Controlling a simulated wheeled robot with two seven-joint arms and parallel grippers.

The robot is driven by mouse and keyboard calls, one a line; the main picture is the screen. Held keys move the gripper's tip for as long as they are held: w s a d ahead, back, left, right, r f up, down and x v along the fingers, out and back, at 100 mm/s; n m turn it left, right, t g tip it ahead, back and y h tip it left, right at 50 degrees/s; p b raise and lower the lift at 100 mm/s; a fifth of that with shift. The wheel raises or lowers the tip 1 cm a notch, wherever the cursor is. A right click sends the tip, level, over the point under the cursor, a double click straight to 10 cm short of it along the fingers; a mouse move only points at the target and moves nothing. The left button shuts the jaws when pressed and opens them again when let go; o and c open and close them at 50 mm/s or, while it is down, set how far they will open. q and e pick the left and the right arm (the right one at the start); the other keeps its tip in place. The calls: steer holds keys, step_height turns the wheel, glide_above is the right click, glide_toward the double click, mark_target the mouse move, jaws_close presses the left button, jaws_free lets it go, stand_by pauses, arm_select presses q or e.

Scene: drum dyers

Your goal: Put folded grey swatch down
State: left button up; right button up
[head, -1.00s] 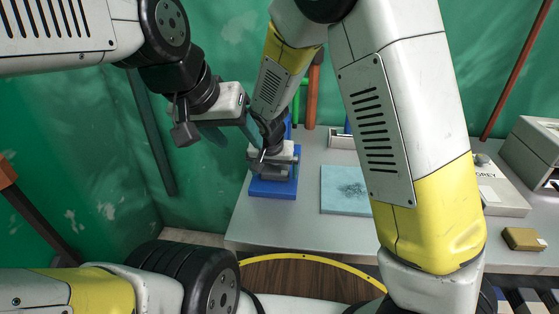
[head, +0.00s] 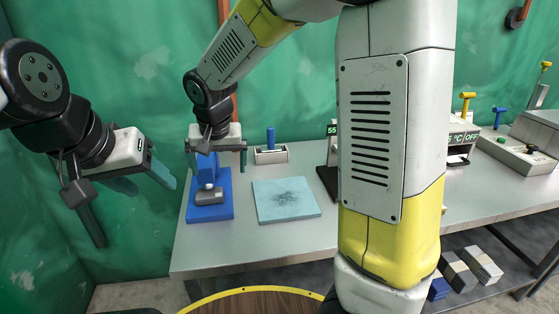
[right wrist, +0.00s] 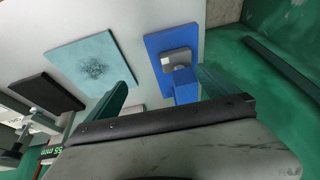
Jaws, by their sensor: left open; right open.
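A small grey folded piece (head: 209,197), which looks like the swatch, lies on the blue stand (head: 222,211) at the table's left end. In the right wrist view the grey piece (right wrist: 177,60) rests on the blue base (right wrist: 157,42), between the fingers in the picture but apart from them. My right gripper (head: 216,160) is open and empty, above the back of the stand. Its open fingers also show in the right wrist view (right wrist: 165,85). My left gripper (head: 128,200) is open and empty, off the table's left side.
A pale blue mat (head: 286,212) with a dark speckled patch lies right of the stand. A small tray with a blue handle (head: 271,148) stands behind. My right arm hides the table's middle. Devices with yellow and blue levers (head: 467,100) stand at right. Grey bundles (head: 470,268) lie below.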

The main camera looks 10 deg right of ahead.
steer(key=s+d+r+t, duration=0.1)
steer(key=s+d+r, duration=0.3)
steer(key=s+d, duration=0.4)
steer(key=s+d+r+t+y, duration=0.1)
steer(key=s+d+r, duration=0.4)
steer(key=s+d, duration=0.4)
steer(key=shift+s+d+n+y, duration=0.15)
steer(key=shift+s+n+y, duration=0.2)
steer(key=shift+s, duration=0.35)
arm_select(q)
steer(key=shift+c, duration=0.3)
